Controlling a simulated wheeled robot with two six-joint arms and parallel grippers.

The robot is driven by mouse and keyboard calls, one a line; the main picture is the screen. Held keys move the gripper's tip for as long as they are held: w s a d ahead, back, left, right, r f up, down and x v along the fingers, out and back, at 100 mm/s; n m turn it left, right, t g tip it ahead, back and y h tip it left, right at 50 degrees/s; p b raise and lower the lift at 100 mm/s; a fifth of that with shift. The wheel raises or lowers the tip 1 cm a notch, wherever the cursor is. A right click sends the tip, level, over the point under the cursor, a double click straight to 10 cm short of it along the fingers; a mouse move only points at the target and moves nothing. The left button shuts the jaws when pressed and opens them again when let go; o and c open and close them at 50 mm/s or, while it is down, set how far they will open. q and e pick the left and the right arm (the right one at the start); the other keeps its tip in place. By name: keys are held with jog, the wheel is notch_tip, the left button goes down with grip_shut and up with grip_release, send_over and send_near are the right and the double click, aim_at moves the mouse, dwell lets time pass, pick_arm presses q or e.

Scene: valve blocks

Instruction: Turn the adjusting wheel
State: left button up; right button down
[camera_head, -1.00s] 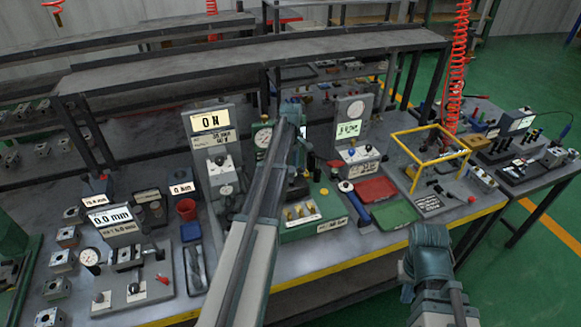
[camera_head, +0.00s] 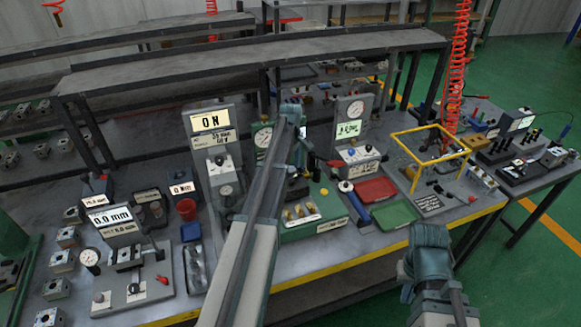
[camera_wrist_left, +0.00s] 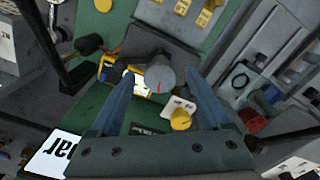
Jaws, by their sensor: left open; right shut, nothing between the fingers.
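A grey round wheel (camera_wrist_left: 160,74) with a red mark, which looks like the adjusting wheel, sits on the green bench device in the left wrist view. My left gripper (camera_wrist_left: 158,82) is open, its two blue fingers on either side of the wheel; I cannot tell whether they touch it. In the head view, my left arm (camera_head: 265,200) reaches over the green device (camera_head: 322,207) and hides the wheel. My right gripper (camera_head: 430,240) is folded low in front of the bench edge, away from the devices; its fingers are hard to make out.
A yellow knob (camera_wrist_left: 180,120) lies just below the wheel. Several yellow parts line the device's front. A red tray (camera_head: 376,190), a green tray (camera_head: 397,213) and a yellow frame (camera_head: 430,134) stand to the right. A grey gauge stand (camera_head: 213,150) is left of my arm.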

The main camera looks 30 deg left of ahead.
aim_at(291, 169)
pick_arm(q)
jog(key=shift+r, duration=0.1)
notch_tip(291, 169, up, 14)
jog(key=p, duration=1.3)
jog(key=shift+p, duration=0.4)
jog(key=shift+f, duration=0.2)
jog(key=s+d+f+m+b, duration=0.3)
jog(key=d, duration=0.4)
jog(key=s+d+f+m+b, duration=0.2)
jog(key=d, duration=0.5)
jog(key=s+d+f+m+b, duration=0.3)
jog(key=s+d+m, duration=0.2)
jog(key=s+d, duration=0.2)
jog(key=s+d+f+m+b, duration=0.4)
jog(key=s+d+m, duration=0.1)
jog(key=s+d, duration=0.2)
jog(key=s+d+f+m+y+b, duration=0.1)
jog(key=s+d+f+m+b, duration=0.2)
jog(key=s+d, duration=0.5)
jog(key=shift+d+f+m+b, duration=0.35)
jog(key=shift+d+m+b, duration=0.1)
jog(key=shift+m, duration=0.45)
